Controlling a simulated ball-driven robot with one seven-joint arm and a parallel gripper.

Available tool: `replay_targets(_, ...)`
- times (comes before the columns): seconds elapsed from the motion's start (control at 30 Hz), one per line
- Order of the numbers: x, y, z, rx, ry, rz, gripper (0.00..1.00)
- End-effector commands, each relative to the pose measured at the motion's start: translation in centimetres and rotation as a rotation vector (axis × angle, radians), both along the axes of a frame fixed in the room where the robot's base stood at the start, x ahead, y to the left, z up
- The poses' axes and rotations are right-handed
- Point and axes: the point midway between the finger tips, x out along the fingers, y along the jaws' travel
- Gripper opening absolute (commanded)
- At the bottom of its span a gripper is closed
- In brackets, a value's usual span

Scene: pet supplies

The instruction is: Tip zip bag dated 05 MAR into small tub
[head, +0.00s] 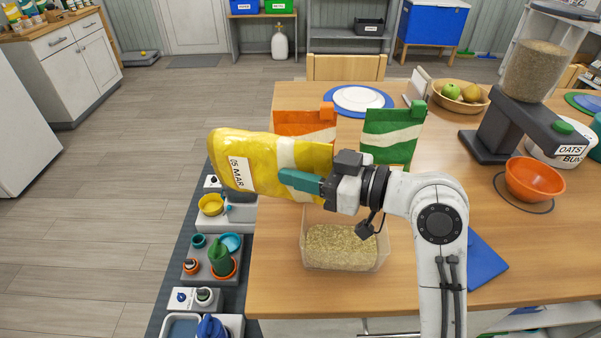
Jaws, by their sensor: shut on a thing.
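A yellow zip bag (218,160) with a white band carries a label reading 05 MAR (241,174). My gripper (300,181) is shut on the bag and holds it up on its side, its left end past the table's left edge. A clear tub (303,252) stands on the table below the bag and my gripper, with pale grain-like contents in it. I cannot tell whether this is the small tub. The right end of the bag is partly hidden behind my gripper.
An orange bag (300,122) and a green bag (392,130) stand behind. A plate (358,99), a fruit bowl (479,104), a grain dispenser (503,125), an orange bowl (534,180) and a blue board (484,265) are on the table. Small items line the left side.

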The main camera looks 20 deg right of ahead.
Motion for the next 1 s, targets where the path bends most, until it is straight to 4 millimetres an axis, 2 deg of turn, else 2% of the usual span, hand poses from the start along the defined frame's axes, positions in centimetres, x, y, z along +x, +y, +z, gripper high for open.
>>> replay_targets(1.0, -0.48, -0.63, 0.65, 0.104, -0.086, -0.001, 0.00)
